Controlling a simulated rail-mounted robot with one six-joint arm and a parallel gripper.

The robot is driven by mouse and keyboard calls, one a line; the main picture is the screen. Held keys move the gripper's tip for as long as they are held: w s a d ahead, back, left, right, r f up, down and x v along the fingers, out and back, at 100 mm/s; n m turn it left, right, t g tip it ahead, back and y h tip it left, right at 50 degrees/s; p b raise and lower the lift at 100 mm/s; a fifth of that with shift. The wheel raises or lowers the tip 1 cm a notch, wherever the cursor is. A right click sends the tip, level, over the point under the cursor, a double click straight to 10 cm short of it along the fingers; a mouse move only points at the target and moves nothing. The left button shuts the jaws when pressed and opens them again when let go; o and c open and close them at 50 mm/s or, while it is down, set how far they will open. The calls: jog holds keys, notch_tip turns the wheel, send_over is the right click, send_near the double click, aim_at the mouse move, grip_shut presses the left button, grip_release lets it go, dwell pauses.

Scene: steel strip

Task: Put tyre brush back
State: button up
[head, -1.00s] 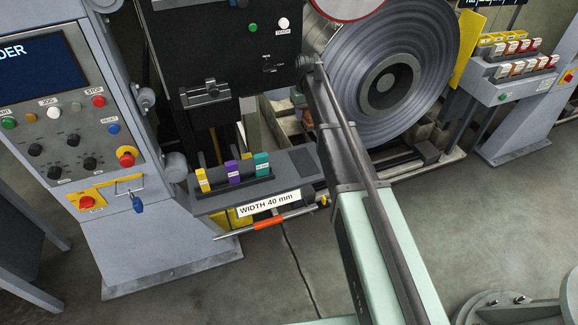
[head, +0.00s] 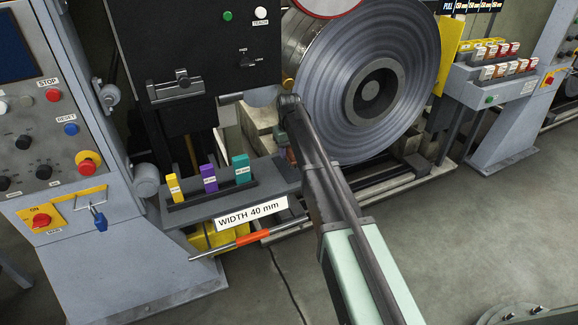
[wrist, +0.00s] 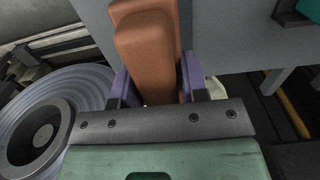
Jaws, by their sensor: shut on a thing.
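The brush, a brown-orange block with a stepped top, (wrist: 148,55) fills the upper middle of the wrist view. My gripper (wrist: 155,88) is shut on it, with a purple finger on each side. In the head view a small brown patch (head: 291,155) shows beside my dark arm link, probably the brush; my arm hides most of the gripper there. The brush is close to the right end of the grey shelf (head: 190,219). In the wrist view the shelf (wrist: 225,35) lies beyond it. I cannot tell whether they touch.
Yellow (head: 174,187), purple (head: 209,177) and teal (head: 241,168) blocks stand in a dark rack on the shelf. A large steel coil (head: 340,100) is behind my arm. A control console (head: 60,180) stands left. An orange-banded bar (head: 252,239) runs below the shelf.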

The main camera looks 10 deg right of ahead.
aim_at(289, 159)
notch_tip(289, 159, down, 4)
jog(key=b, duration=0.3)
jog(key=shift+r, duration=0.25)
jog(key=shift+c, duration=0.3)
jog(key=shift+f, duration=0.2)
jog(key=o, duration=0.9)
jog(key=shift+r, duration=0.1)
notch_tip(289, 159, up, 12)
jog(key=p, duration=1.2)
jog(key=shift+r+p, duration=0.25)
jog(key=shift+p, duration=0.15)
jog(key=shift+s+r+m+p, duration=0.15)
jog(key=shift+s+m, duration=0.3)
jog(key=shift+s, duration=5.15)
jog(key=shift+s+r+m+p, duration=0.1)
jog(key=shift+s+m, duration=0.3)
jog(key=shift+s, duration=5.25)
jog(key=shift+s+r+m+p, duration=0.15)
jog(key=shift+s+m, duration=0.3)
jog(key=shift+s, duration=5.15)
